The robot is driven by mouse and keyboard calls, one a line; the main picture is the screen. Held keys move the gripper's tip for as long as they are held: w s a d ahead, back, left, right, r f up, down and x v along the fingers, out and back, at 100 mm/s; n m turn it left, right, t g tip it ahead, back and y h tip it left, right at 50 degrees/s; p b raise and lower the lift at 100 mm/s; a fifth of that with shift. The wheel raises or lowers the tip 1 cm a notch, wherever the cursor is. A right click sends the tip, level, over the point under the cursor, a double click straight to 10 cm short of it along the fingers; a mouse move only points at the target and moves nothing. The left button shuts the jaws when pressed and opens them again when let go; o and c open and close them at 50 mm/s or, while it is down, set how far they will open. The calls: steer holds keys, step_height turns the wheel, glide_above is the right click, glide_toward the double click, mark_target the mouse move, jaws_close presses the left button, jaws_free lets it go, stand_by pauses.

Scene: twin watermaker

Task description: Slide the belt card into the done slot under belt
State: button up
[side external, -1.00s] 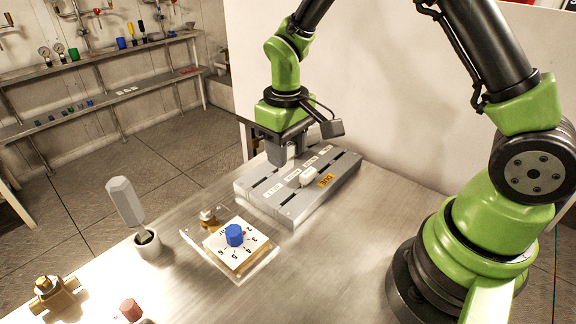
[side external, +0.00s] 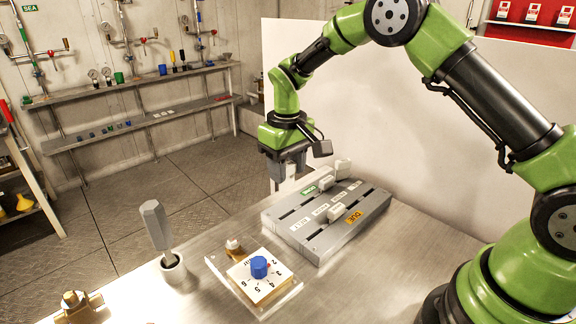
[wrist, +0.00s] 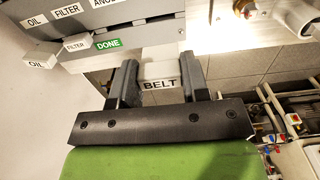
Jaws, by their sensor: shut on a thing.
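The belt card (wrist: 160,85), white with the label BELT, is between the fingers of my gripper (wrist: 160,90) in the wrist view. My gripper (side external: 288,168) is shut on it, and in the side view it hangs above the back-left part of the grey slotted board (side external: 310,248). The green DONE label (side external: 308,190) marks the back row and the orange DUE label (side external: 351,220) the front row. In the wrist view DONE (wrist: 109,43) is left of the card. The slot under belt is not clearly visible.
White cards stand at the back row's far end (side external: 343,167); the wrist view shows OIL (wrist: 40,60) and FILTER (wrist: 76,45) cards there. Another white card (side external: 337,212) stands in the front row. A dial plate (side external: 262,275) and a cup with a grey tool (side external: 172,266) stand left.

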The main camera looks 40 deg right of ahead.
mark_target(287, 188)
steer(key=shift+f, duration=2.8)
steer(key=shift+f, duration=1.8)
steer(key=o, duration=0.9)
step_height(287, 188, up, 10)
steer(key=shift+f, duration=0.1)
